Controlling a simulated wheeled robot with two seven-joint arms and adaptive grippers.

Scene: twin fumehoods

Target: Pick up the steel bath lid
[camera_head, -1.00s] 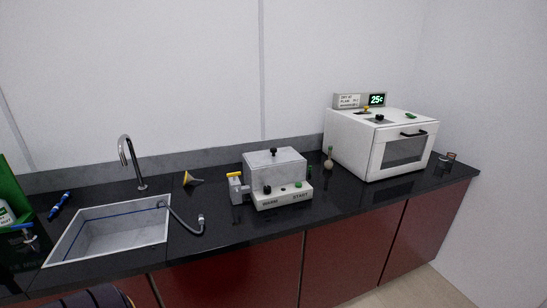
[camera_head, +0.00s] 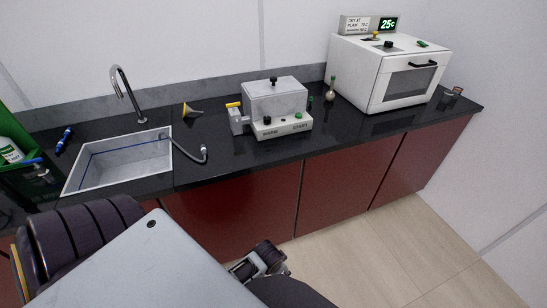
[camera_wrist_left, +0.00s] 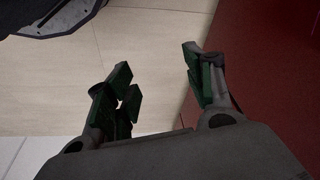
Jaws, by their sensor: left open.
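The steel bath lid (camera_head: 274,84) is a grey metal cover with a black knob on top. It sits on the bath (camera_head: 284,125), a steel box on a white base marked START, on the black counter. In the left wrist view my left gripper (camera_wrist_left: 157,68) is open and empty, its green-padded fingers spread above the floor beside a red cabinet front. It is away from the lid. Part of one of my arms (camera_head: 262,262) shows low in the head view, in front of the cabinets. I do not see my right gripper.
A yellow-handled part (camera_head: 235,117) stands against the bath's left side. A sink (camera_head: 120,160) with a tap and hose lies further left. A small flask (camera_head: 330,92) and white oven (camera_head: 390,75) stand to the right. Counter in front of the bath is clear.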

